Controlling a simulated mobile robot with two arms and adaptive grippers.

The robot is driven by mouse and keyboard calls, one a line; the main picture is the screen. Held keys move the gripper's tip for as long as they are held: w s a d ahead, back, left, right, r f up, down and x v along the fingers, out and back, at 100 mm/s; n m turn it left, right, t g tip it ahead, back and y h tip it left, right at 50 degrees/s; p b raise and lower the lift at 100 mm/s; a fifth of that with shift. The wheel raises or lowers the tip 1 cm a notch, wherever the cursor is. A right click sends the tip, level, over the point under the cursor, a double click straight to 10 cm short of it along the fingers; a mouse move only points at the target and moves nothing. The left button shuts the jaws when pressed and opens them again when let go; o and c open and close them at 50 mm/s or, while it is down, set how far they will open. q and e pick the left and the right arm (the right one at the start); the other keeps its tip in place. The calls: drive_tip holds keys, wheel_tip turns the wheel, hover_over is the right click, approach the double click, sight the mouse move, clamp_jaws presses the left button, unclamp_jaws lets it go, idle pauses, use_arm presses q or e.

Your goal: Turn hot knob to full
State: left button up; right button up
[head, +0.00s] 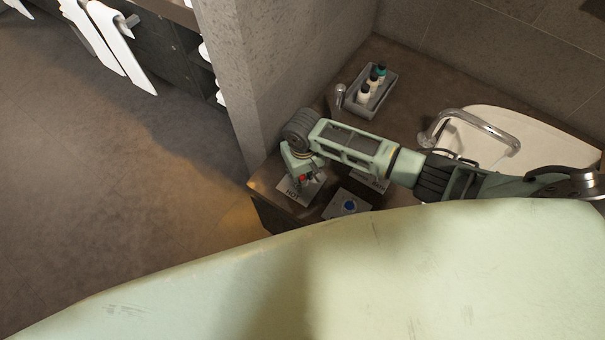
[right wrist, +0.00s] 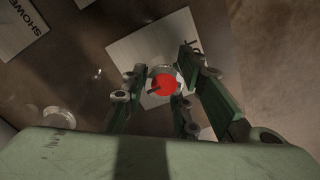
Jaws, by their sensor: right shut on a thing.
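The hot knob (head: 302,178) has a red cap and sits on a white plate marked HOT (head: 290,192) near the counter's front left corner. My right gripper (head: 301,168) reaches over it from above and partly covers it in the head view. In the right wrist view, the red cap of the hot knob (right wrist: 164,84) lies between the fingers of my right gripper (right wrist: 160,88), which are shut on it. A short dark mark shows at the cap's left side. How far the knob is turned I cannot tell. My left gripper is not in view.
A blue-capped knob (head: 349,205) on its own plate is close by on the right. A tray (head: 385,93) with small bottles stands behind, near the wall. A curved metal faucet (head: 480,122) and white basin (head: 550,140) are at the right. A SHOWER label (right wrist: 18,28) shows in the wrist view.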

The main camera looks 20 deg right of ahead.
drive_tip(key=shift+w+d+r+n+p, duration=0.15)
drive_tip(key=shift+d+n+p, duration=0.35)
drive_tip(key=shift+n, duration=0.4)
drive_tip(key=shift+a+n+p, duration=0.1)
drive_tip(key=shift+n+p, duration=0.35)
drive_tip(key=shift+n, duration=0.35)
drive_tip(key=n+p, duration=0.1)
drive_tip(key=n, duration=0.1)
drive_tip(key=shift+w+n, duration=0.2)
drive_tip(key=shift+n, duration=0.2)
drive_tip(key=n, duration=0.2)
drive_tip(key=shift+w+n, duration=0.1)
drive_tip(key=shift+n, duration=0.2)
drive_tip(key=n, duration=0.2)
drive_tip(key=n+p, duration=0.1)
drive_tip(key=n, duration=0.1)
drive_tip(key=shift+w+a+n, duration=0.15)
drive_tip(key=shift+n, duration=0.15)
drive_tip(key=shift+a+n, duration=0.15)
drive_tip(key=shift+n, duration=0.85)
drive_tip(key=shift+a+n, duration=0.1)
drive_tip(key=shift+n, duration=0.9)
drive_tip(key=shift+a, duration=0.1)
drive_tip(key=o, duration=1)
